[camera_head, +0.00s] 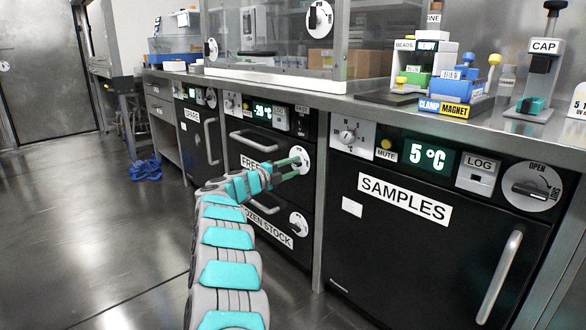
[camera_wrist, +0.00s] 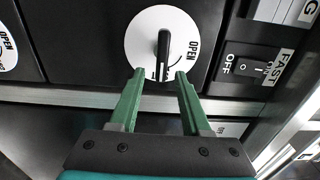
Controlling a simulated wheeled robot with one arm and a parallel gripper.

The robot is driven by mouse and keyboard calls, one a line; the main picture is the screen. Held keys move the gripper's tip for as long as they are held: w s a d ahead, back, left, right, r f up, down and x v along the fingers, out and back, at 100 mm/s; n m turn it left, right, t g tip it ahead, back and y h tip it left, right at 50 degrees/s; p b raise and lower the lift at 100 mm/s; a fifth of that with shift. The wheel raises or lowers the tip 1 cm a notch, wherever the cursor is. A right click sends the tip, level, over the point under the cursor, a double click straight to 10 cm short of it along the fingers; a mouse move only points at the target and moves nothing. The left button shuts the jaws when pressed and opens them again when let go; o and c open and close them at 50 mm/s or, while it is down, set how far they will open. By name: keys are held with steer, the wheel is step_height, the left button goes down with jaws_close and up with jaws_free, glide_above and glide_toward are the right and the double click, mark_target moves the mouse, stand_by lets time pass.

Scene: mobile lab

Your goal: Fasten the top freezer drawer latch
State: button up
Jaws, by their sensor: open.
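The top freezer drawer latch is a white round dial (camera_wrist: 136,37) with a black lever (camera_wrist: 163,50) in the wrist view. The lever stands nearly upright there, with the word OPEN on the dial to its right. Other marking near the lever's lower end is partly hidden. In the head view the dial (camera_head: 305,158) is at the right of the drawer labelled FREEZER (camera_head: 248,164). My gripper (camera_wrist: 160,74) is open, its green fingers on either side of the lever's lower end, with gaps. I cannot tell whether the tips reach the dial. It also shows in the head view (camera_head: 299,162).
The frozen stock drawer's latch (camera_head: 298,224) sits below. The freezer handle (camera_head: 253,141) sticks out left of my gripper. A switch panel (camera_wrist: 255,68) is right of the dial in the wrist view. The SAMPLES fridge (camera_head: 405,225) stands right.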

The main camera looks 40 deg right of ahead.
steer(key=a, duration=0.7)
steer(key=shift+s+a+p, duration=0.3)
steer(key=shift+a, duration=0.05)
